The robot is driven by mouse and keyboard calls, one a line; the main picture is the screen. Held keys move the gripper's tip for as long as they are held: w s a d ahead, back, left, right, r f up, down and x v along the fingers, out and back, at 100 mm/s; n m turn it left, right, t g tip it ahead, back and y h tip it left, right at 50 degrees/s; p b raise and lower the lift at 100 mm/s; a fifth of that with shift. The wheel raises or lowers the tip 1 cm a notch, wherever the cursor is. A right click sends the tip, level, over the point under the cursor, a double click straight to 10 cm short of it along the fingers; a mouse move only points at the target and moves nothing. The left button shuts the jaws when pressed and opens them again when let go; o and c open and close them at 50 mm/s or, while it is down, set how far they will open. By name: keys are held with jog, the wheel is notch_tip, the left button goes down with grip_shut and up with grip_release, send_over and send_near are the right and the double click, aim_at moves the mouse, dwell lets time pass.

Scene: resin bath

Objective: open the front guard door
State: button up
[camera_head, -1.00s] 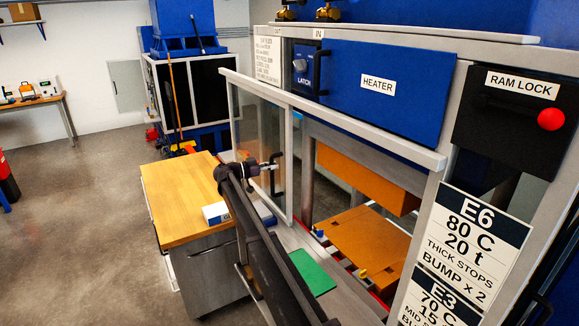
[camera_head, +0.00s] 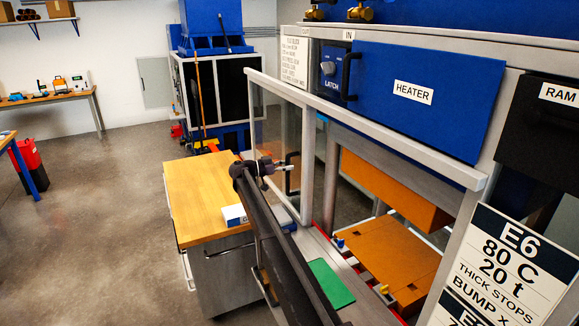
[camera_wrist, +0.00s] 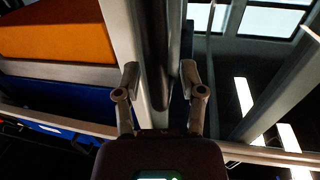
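The front guard door (camera_head: 273,140) is a clear panel in a pale metal frame, at the left of the press front in the head view. To its right the press opening stands uncovered, showing orange blocks (camera_head: 388,258). The door has a dark bar handle (camera_head: 292,172), which also runs between my fingers in the wrist view (camera_wrist: 158,50). My gripper (camera_head: 280,167) is at the handle. In the wrist view my gripper (camera_wrist: 159,78) has its fingers spread on either side of the bar. The left finger looks clear of it; contact on the right cannot be told.
A wood-topped cart (camera_head: 200,190) with a small white-and-blue box (camera_head: 234,215) stands close left of my arm. A green pad (camera_head: 330,283) lies on the press ledge below the opening. The blue heater panel (camera_head: 430,100) is above. Open floor (camera_head: 90,240) lies to the left.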

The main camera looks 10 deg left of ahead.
jog(key=shift+d, duration=0.15)
jog(key=v, duration=1.2)
dwell(0.3)
jog(key=shift+s, duration=0.1)
dwell(0.4)
